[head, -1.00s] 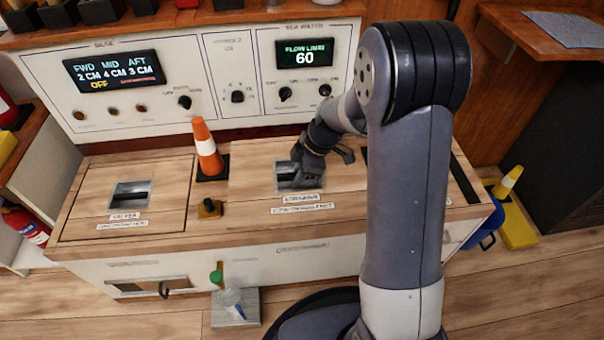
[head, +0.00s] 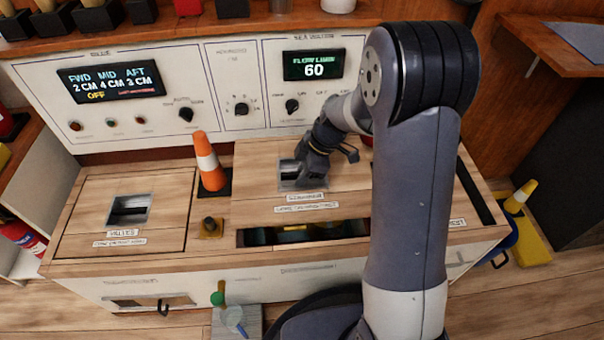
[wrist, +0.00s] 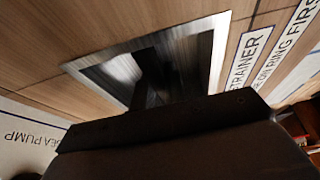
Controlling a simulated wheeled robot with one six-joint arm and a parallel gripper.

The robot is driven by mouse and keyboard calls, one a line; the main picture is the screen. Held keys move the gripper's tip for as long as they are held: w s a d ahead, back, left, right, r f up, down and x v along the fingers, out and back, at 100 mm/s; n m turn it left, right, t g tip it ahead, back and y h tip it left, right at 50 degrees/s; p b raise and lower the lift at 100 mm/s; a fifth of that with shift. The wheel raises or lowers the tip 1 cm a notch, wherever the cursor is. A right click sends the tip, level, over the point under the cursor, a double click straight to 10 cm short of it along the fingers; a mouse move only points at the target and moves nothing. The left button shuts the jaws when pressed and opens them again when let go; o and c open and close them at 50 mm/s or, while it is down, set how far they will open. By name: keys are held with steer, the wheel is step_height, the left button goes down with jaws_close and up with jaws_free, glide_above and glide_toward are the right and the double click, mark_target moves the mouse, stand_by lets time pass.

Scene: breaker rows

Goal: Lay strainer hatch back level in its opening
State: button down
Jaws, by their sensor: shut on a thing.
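The strainer hatch (head: 258,190) is a pale wooden panel with a square metal-framed handle recess (head: 286,166) and two labels by its front edge. My gripper (head: 302,178) reaches down into the recess and is shut on the handle. In the wrist view the metal frame (wrist: 218,62) surrounds the dark grip area, and the word STRAINER shows beside it. The opening (head: 300,234) shows as a dark strip with coloured parts inside, along the hatch's front edge. The hatch stands off the front of its opening; its height and tilt are hard to judge. My arm hides its right side.
A striped orange cone (head: 209,162) and a small yellow-based knob (head: 211,227) stand left of the hatch. A second hatch (head: 92,205) lies closed farther left. The control panel (head: 230,62) rises behind. A yellow wet-floor-style stand (head: 530,215) is at right.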

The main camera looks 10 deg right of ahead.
step_height(320, 180, down, 6)
steer(key=b, duration=0.5)
steer(key=shift+r+b, duration=0.2)
steer(key=shift+b, duration=0.1)
steer(key=shift+f+b, duration=0.25)
steer(key=shift+b, duration=0.2)
stand_by(0.6)
steer(key=shift+f+b, duration=1.05)
steer(key=shift+f, duration=0.05)
steer(key=shift+f, duration=0.35)
steer(key=shift+f+b, duration=0.6)
steer(key=shift+b, duration=0.1)
steer(key=c, duration=1.4)
jaws_free()
steer(key=shift+o, duration=0.2)
steer(key=shift+f, duration=0.15)
